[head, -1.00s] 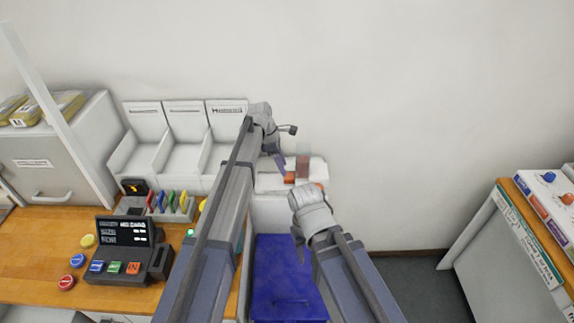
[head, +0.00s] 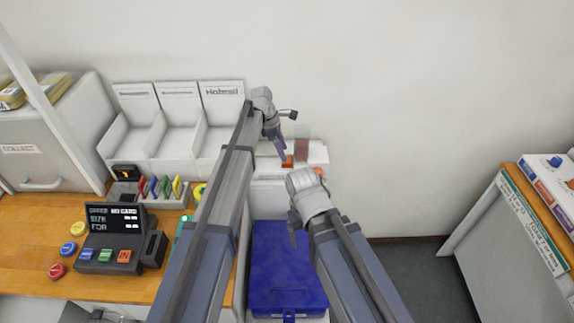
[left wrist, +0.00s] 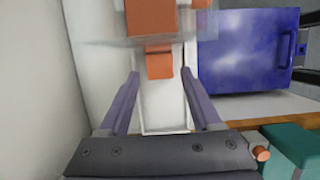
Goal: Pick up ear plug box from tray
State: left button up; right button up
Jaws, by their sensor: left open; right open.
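A small orange box (head: 288,161), which looks like the ear plug box, lies in a narrow white tray (head: 316,153) by the wall. In the left wrist view the orange box (left wrist: 160,65) lies in the white tray (left wrist: 163,118), just beyond the fingertips and roughly centred between them. Part of it is hidden under a clear-walled block. My left gripper (head: 280,147) is open and empty, beside the box in the head view; its fingers (left wrist: 160,85) straddle the tray's width. My right gripper (head: 293,230) hangs lower, over the blue case, away from the tray, its fingers partly hidden.
A clear dispenser with orange-brown contents (head: 302,147) stands right beside the orange box. A blue case (head: 285,265) lies below the tray. White bins (head: 175,135) and a card reader (head: 115,235) stand on the left counter. The wall is close behind.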

pick_arm(q)
jog(key=b+x, duration=0.3)
jog(key=x, duration=0.1)
jog(key=shift+a+f, duration=0.1)
jog(key=shift+f, duration=0.05)
grip_shut()
dwell(0.4)
